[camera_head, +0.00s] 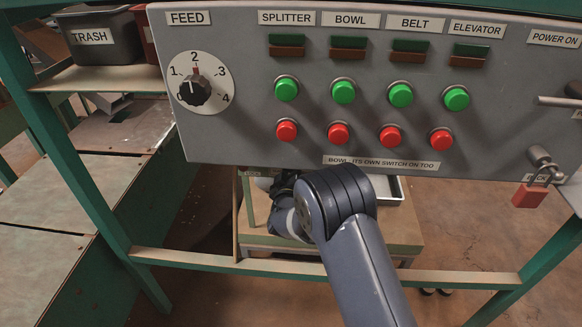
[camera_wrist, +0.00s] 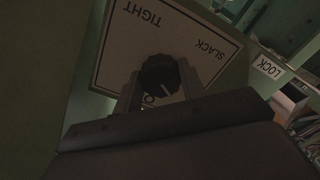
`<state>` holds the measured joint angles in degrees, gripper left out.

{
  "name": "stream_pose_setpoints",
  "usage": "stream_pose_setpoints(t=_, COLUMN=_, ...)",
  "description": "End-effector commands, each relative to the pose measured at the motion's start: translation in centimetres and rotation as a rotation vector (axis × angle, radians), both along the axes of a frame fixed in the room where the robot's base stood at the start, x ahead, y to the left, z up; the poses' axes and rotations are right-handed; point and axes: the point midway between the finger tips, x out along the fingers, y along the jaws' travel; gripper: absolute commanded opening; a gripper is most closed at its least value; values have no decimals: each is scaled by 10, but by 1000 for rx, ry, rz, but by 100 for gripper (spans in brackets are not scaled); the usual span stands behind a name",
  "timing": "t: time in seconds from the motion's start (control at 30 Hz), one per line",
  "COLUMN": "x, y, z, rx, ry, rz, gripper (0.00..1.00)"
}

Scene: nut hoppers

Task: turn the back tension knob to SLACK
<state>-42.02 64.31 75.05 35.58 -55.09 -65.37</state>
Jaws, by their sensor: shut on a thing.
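The back tension knob (camera_wrist: 158,75) is round and black with a short white mark. In the wrist view it sits on a pale plate (camera_wrist: 125,50) lettered TIGHT and SLACK. The mark lies toward the lower right in that view, and I cannot tell which word it indicates. My gripper (camera_wrist: 160,86) is shut on the knob, a finger on either side. A dark part of my wrist fills the lower wrist view. In the head view my arm reaches under the control panel, and the knob and fingertips are hidden.
The grey control panel (camera_head: 245,72) with several buttons and a FEED dial (camera_head: 194,90) hangs above my arm. A red padlock (camera_head: 529,195) hangs at its right. A green frame rail (camera_head: 450,281) crosses below. A LOCK label (camera_wrist: 268,67) is right of the plate.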

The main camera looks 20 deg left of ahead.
Motion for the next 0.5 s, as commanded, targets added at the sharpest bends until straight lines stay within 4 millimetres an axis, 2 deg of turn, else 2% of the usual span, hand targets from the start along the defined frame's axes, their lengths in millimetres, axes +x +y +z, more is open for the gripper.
stream_pose_setpoints(t=0.5, x=0, y=-1, z=1, rx=-478, ry=-113, rz=1, gripper=16)
